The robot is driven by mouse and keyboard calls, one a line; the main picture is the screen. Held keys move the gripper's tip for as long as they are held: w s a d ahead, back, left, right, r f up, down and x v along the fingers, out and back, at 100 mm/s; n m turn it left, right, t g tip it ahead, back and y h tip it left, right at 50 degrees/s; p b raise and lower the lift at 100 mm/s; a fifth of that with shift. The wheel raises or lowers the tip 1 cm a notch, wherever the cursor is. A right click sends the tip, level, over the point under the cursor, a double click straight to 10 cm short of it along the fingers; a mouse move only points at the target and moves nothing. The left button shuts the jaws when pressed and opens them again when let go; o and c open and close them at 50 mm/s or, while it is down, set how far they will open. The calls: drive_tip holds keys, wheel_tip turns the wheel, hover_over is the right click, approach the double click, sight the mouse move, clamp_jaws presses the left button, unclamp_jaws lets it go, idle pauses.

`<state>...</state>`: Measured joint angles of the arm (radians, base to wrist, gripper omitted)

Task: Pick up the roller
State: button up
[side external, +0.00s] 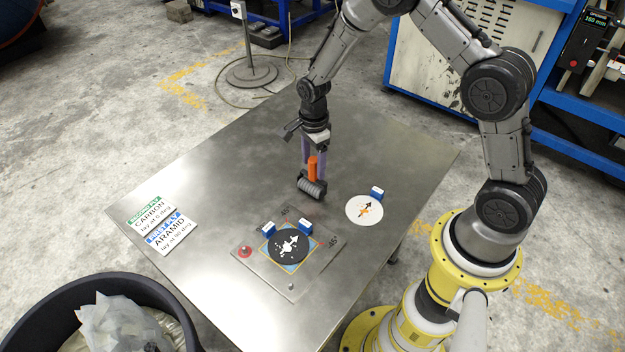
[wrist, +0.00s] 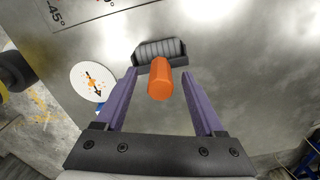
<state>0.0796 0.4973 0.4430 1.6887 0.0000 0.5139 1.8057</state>
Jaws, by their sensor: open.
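The roller (side external: 311,187) has a ridged dark grey drum and an orange upright handle (side external: 312,166). It stands on the metal table, right of the middle. In the wrist view the orange handle (wrist: 161,79) points toward the camera, with the grey drum (wrist: 160,50) beyond it. My gripper (side external: 311,155) is above the roller, pointing down. In the wrist view its two purple fingers (wrist: 158,85) are open, one on each side of the handle, with a gap visible on both sides. I cannot tell exactly how deep the fingertips reach along the handle.
A plate with angle marks (side external: 292,284) holds a black disc (side external: 289,247) and blue blocks. A white disc (side external: 364,211) with a blue block lies right of the roller. Two label cards (side external: 170,232) lie at left. A black bin (side external: 60,310) stands by the front edge. The table's back is clear.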

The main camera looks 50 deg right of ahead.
drive_tip(key=shift+f, duration=0.6)
clamp_jaws()
idle(1.0)
